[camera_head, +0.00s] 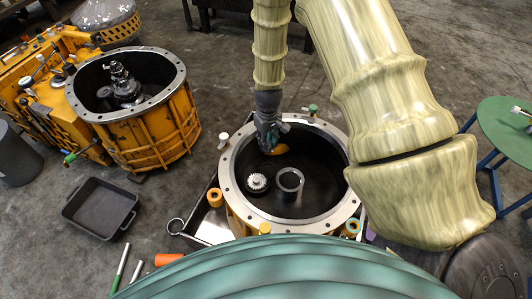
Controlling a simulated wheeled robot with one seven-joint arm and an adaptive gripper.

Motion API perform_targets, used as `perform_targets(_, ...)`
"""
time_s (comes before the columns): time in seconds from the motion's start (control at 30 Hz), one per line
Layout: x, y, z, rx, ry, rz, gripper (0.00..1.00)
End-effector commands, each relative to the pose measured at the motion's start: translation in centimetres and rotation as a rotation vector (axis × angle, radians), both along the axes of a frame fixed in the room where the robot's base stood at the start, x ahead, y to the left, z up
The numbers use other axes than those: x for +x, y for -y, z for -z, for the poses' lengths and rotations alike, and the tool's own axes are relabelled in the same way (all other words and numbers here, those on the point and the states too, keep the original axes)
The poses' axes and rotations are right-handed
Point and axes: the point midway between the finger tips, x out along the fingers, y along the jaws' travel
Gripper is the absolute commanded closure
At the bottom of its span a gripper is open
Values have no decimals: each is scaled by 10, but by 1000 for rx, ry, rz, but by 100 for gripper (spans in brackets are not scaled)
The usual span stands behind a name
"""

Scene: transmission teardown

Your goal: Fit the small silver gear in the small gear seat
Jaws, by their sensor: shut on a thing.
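A small silver toothed gear (257,182) sits on a dark round base low on the left side inside the round housing (232,165). To its right a grey open-topped ring (290,180) stands up from the housing floor; I cannot tell if this is the small gear seat. My gripper (271,141) points down inside the far rim of the housing, above and behind the silver gear and apart from it. It is shut on a small orange-yellow part (279,150), mostly hidden by the fingers and too small to identify.
A second orange housing (150,132) with a dark shaft stands at left. An empty black tray (101,209) lies on the floor. A green round table (507,128) is at right. The housing's metal rim carries small coloured pieces, and my arm covers its right side.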

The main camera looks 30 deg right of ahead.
Motion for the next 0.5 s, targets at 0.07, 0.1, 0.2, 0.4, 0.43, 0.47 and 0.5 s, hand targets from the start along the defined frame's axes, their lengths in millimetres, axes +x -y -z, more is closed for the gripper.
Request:
perform_targets(0.07,0,0,20,0,1,0,100)
perform_targets(0.1,0,0,25,0,1,0,100)
perform_targets(0.2,0,0,33,0,1,0,100)
perform_targets(0.4,0,0,40,0,1,0,100)
perform_targets(0.43,0,0,40,0,1,0,100)
perform_targets(0.47,0,0,41,0,1,0,100)
perform_targets(0.5,0,0,42,0,1,0,100)
